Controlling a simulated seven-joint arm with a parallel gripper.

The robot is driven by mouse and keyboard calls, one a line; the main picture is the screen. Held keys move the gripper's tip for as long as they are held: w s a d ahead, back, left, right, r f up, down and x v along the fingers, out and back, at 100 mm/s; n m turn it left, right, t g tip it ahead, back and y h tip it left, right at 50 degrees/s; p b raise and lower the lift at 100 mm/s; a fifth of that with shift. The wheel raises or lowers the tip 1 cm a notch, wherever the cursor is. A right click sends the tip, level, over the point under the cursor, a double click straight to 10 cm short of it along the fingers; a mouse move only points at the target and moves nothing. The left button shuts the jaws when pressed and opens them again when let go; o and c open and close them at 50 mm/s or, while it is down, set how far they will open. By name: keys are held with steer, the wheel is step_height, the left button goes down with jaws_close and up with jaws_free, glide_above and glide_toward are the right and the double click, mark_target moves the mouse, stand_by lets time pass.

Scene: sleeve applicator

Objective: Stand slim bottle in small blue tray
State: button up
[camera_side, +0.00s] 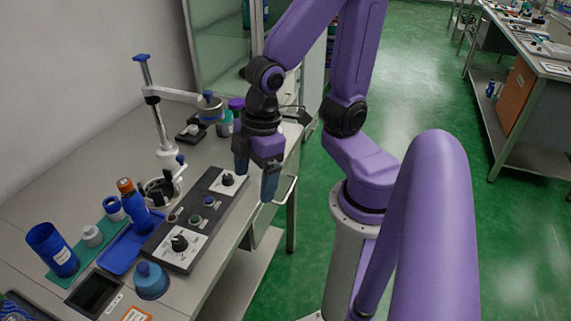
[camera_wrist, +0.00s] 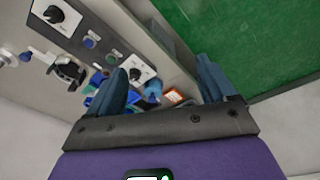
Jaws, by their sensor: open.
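The slim bottle (camera_side: 133,207) is blue with an orange cap. It stands upright at the far end of the small blue tray (camera_side: 118,256), with its base appearing to be inside the tray's rim. My gripper (camera_side: 256,180) is open and empty, above the right edge of the table, to the right of the bottle and well apart from it. In the wrist view my gripper (camera_wrist: 163,72) shows both fingers spread with nothing between them. There the left finger partly hides the blue items around the tray, and I cannot clearly tell the bottle.
A dark control panel (camera_side: 210,205) with knobs lies between tray and gripper. A blue round-topped container (camera_side: 151,281), a blue cup (camera_side: 52,250) and a black tray (camera_side: 94,292) stand close to the tray. A tall stand (camera_side: 160,110) rises behind.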

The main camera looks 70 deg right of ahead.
steer(key=s+d+r+g, duration=0.1)
steer(key=s+d+r, duration=0.1)
steer(key=s, duration=0.3)
steer(key=shift+s+d+n+h, duration=0.2)
steer(key=shift+d+n+h, duration=0.1)
steer(key=shift+n+h, duration=0.1)
stand_by(0.9)
